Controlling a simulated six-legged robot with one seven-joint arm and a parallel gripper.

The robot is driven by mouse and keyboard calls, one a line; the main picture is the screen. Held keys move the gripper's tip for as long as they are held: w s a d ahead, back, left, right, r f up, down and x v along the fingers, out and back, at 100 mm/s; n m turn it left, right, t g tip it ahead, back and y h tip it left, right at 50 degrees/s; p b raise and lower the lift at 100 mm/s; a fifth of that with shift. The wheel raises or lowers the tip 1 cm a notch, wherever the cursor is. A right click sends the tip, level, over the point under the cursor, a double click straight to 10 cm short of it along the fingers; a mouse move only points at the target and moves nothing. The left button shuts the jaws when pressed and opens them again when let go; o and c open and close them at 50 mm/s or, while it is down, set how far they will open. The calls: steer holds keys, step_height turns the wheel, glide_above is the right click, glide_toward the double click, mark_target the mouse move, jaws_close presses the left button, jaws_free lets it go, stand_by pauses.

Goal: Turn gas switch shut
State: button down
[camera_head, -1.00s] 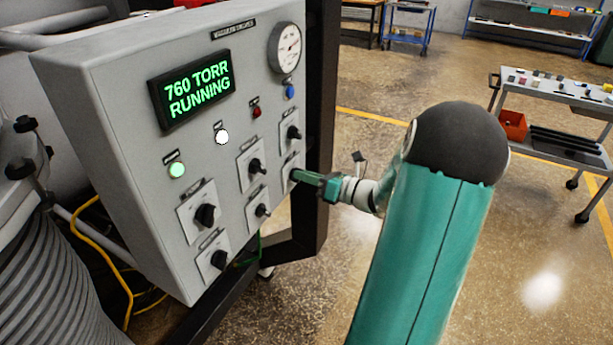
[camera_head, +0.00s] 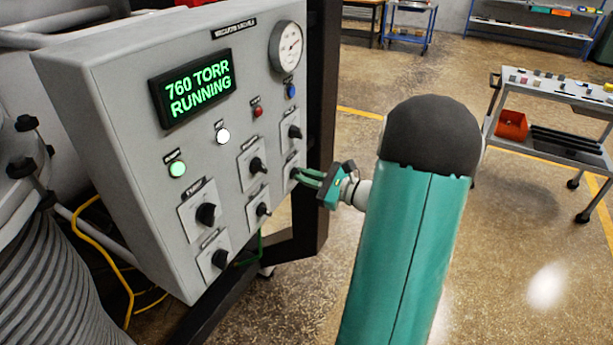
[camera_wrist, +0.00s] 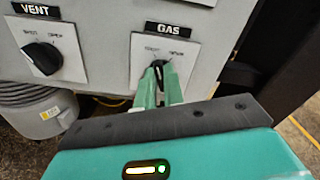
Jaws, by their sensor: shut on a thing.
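The gas switch (camera_wrist: 158,66) is a small black knob on a white plate under a "GAS" label in the wrist view. My gripper (camera_wrist: 162,80) has its two green fingers shut on the knob, one on each side, and they hide part of it. In the head view my gripper (camera_head: 304,175) reaches the lower right switch of the grey control panel (camera_head: 120,130) from the right. The knob's exact angle is hard to read behind the fingers.
The vent switch (camera_wrist: 42,58) is left of the gas plate. Several other black knobs, a lit display (camera_head: 192,90) and a pressure gauge (camera_head: 286,46) are on the panel. A dark frame post (camera_head: 322,90) stands close to its right edge.

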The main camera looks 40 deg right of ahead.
steer(key=shift+n, duration=0.7)
steer(key=c, duration=1.5)
jaws_free()
steer(key=shift+s, duration=0.15)
steer(key=v, duration=1.3)
steer(key=shift+s, duration=0.3)
